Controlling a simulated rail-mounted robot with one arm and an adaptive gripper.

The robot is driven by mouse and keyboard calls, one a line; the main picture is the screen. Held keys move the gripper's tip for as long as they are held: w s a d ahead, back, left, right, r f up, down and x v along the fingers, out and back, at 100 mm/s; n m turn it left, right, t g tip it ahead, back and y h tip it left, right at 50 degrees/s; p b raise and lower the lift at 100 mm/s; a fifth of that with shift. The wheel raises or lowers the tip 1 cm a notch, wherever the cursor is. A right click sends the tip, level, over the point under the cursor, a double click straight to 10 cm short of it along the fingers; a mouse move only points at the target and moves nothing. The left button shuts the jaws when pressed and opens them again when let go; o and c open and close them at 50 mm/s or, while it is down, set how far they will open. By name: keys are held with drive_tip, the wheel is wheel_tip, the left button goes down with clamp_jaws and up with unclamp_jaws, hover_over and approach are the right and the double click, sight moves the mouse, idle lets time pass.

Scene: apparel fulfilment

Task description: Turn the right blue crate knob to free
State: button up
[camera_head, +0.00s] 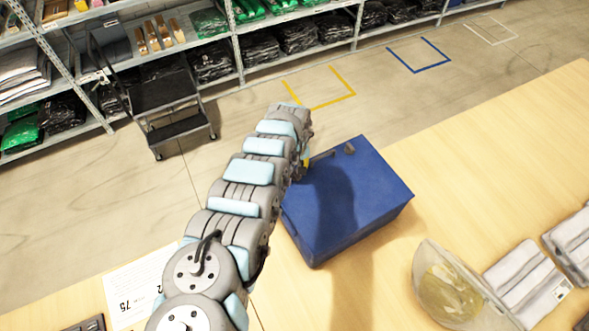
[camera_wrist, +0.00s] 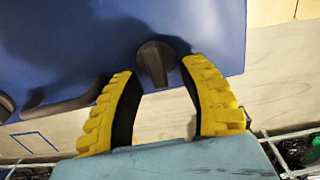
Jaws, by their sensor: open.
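The blue crate (camera_head: 375,190) stands on the wooden table, with a dark bar handle (camera_head: 321,157) and a dark knob (camera_head: 349,148) along its far edge. In the wrist view, the blue crate face (camera_wrist: 210,25) fills the top. A dark knob (camera_wrist: 152,62) there lies at the crate's edge, to the right of the handle (camera_wrist: 60,106). My gripper (camera_wrist: 158,72) is open, its yellow fingers on either side of this knob; I cannot tell whether they touch it. In the head view my arm hides this knob and most of the gripper (camera_head: 305,163).
A printed sheet (camera_head: 132,292) lies at lower left. Beyond the table are floor, a dark step cart (camera_head: 165,95) and shelving. The table right of the crate has free room.

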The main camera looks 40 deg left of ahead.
clamp_jaws()
drive_tip(key=shift+w, duration=0.1)
idle(0.5)
drive_tip(key=m, duration=0.4)
drive_tip(key=shift+w+d+m, duration=0.15)
drive_tip(key=shift+w+m, duration=0.05)
drive_tip(key=shift+m, duration=0.2)
drive_tip(key=m, duration=0.4)
drive_tip(key=shift+w+d+f, duration=0.1)
drive_tip(key=shift+w+d, duration=0.05)
drive_tip(key=shift+d, duration=0.05)
drive_tip(key=m, duration=0.4)
drive_tip(key=shift+d+b, duration=0.15)
drive_tip(key=shift+b, duration=0.2)
drive_tip(key=m, duration=0.5)
drive_tip(key=shift+d, duration=0.25)
